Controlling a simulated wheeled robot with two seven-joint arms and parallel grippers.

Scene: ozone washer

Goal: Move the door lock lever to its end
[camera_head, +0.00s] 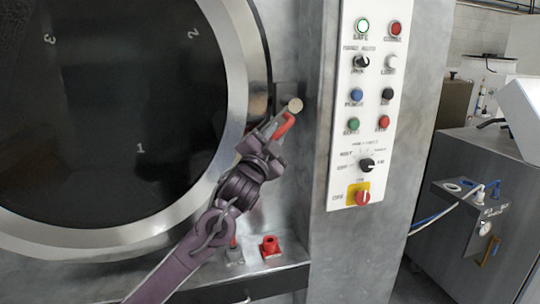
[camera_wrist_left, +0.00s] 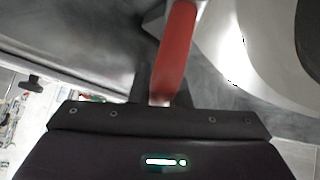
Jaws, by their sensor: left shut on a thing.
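The door lock lever (camera_head: 284,126) has a red grip and sits at the right edge of the round washer door (camera_head: 130,110), below a round metal knob end. My left gripper (camera_head: 270,133) reaches up from below and is shut on the lever. In the left wrist view the red lever (camera_wrist_left: 176,52) runs up from between the fingers, which are mostly hidden behind the dark gripper body. My right gripper is in neither view.
A white control panel (camera_head: 352,110) with buttons and knobs stands just right of the lever. A red fitting (camera_head: 270,246) sits on the ledge below. A grey metal cabinet (camera_head: 480,190) stands at the far right.

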